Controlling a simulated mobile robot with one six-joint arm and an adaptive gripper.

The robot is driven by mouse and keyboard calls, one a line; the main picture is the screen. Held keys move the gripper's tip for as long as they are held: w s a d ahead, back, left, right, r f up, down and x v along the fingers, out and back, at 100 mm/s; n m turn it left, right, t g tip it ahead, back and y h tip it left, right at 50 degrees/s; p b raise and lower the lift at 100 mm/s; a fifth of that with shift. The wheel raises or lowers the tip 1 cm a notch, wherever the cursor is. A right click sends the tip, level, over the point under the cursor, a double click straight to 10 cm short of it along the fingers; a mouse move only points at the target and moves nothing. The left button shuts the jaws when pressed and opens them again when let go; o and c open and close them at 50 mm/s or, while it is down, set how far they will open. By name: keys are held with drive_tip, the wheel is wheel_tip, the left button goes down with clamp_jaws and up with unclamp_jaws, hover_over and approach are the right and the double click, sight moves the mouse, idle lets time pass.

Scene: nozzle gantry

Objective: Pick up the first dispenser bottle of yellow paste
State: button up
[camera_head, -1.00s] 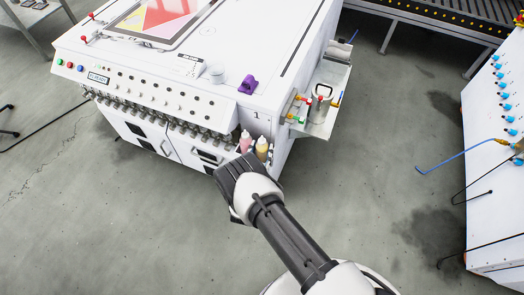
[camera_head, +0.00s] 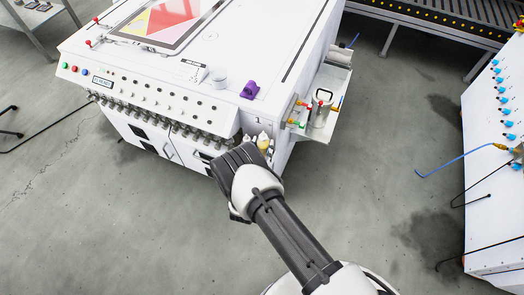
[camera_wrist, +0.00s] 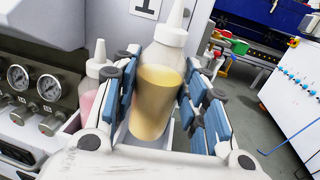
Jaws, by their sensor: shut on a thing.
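The dispenser bottle of yellow paste (camera_wrist: 155,100) has a clear body and a white nozzle cap. In the wrist view it stands nearly upright between the blue pads of my gripper (camera_wrist: 160,98), which is shut on it. Its lower end is at a white holder on the machine's front; I cannot tell whether it is clear of the holder. In the head view the yellow bottle (camera_head: 263,142) shows only its upper part above my gripper (camera_head: 240,160). A second bottle with pink paste (camera_wrist: 92,85) stands just left of it, partly hidden by the left finger.
The white machine (camera_head: 210,60) has a row of nozzles and gauges (camera_wrist: 48,87) left of the bottles. A side shelf (camera_head: 320,118) with coloured valves is to the right. Open floor lies in front.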

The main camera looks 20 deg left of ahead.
sight(262, 143)
wheel_tip(262, 143, up, 15)
drive_tip(key=p, duration=0.4)
drive_tip(key=shift+f, duration=0.2)
